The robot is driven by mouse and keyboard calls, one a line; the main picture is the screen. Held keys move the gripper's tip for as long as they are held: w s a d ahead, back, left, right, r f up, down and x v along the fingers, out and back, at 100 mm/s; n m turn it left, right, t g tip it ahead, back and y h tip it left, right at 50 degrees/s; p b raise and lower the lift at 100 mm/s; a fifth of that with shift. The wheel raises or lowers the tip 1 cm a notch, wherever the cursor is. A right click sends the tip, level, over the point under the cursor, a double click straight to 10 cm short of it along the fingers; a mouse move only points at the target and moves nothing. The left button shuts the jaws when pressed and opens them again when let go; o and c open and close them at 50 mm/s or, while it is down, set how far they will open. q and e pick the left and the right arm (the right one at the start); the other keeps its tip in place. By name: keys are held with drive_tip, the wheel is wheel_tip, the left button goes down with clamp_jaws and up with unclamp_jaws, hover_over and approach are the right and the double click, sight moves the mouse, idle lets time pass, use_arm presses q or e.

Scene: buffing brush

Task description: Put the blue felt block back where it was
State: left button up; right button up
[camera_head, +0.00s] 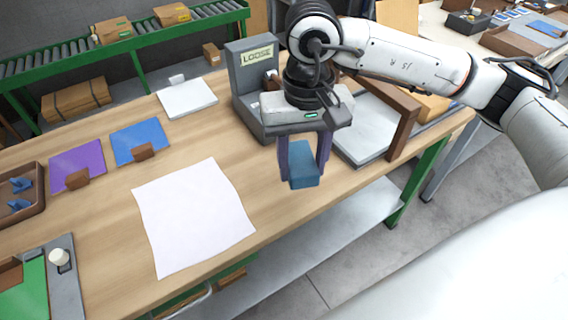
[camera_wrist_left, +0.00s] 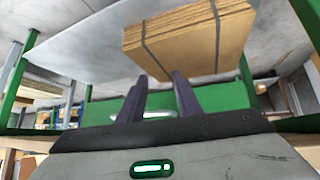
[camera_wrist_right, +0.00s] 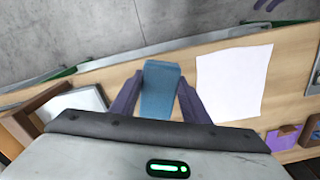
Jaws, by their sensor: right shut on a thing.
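My right gripper (camera_head: 304,166) is shut on the blue felt block (camera_head: 304,178), holding it over the front part of the wooden table (camera_head: 110,222), to the right of the white sheet. The block also shows between the fingers in the right wrist view (camera_wrist_right: 160,88). Whether it touches the table is hard to tell; it looks raised. A blue mat (camera_head: 139,140) with a brown block on its front edge lies at the left of the table. My left gripper (camera_wrist_left: 158,98) is not in the head view; in its wrist view its fingers are apart and empty, below the tabletop level.
A white sheet (camera_head: 194,216) lies mid-table. A grey stand labelled LOOSE (camera_head: 254,88) is behind my right gripper. A grey tray with a brown frame (camera_head: 362,130) is to the right. A purple mat (camera_head: 77,165) and brown tray (camera_head: 22,196) are at left. Bound boards (camera_wrist_left: 190,38) show by my left gripper.

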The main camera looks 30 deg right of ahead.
sight(302, 144)
drive_tip(key=w+d+f+m+b, duration=0.1)
drive_tip(key=w+m, duration=0.1)
drive_tip(key=m, duration=0.1)
drive_tip(key=w+d+m+b, duration=0.1)
drive_tip(key=w+m, duration=0.1)
drive_tip(key=m, duration=0.1)
drive_tip(key=w+d+f+m+b, duration=0.1)
drive_tip(key=w+m, duration=0.1)
drive_tip(key=m, duration=0.2)
drive_tip(key=shift+w+d+f, duration=0.15)
drive_tip(key=shift+d+f, duration=0.2)
drive_tip(key=shift+d, duration=0.05)
drive_tip(key=w+d+f+m, duration=0.1)
drive_tip(key=f+m, duration=0.1)
drive_tip(key=m, duration=0.1)
drive_tip(key=w+d+f+m, duration=0.1)
drive_tip(key=f+m, duration=0.1)
drive_tip(key=f, duration=0.1)
drive_tip(key=w+d+f+m+b, duration=0.1)
drive_tip(key=f+m, duration=0.2)
drive_tip(key=shift+d+m, duration=0.3)
drive_tip(key=shift+d, duration=0.05)
wheel_tip(302, 144, down, 4)
drive_tip(key=shift+r, duration=0.15)
drive_tip(key=shift+f, duration=0.25)
drive_tip(key=o, duration=1.4)
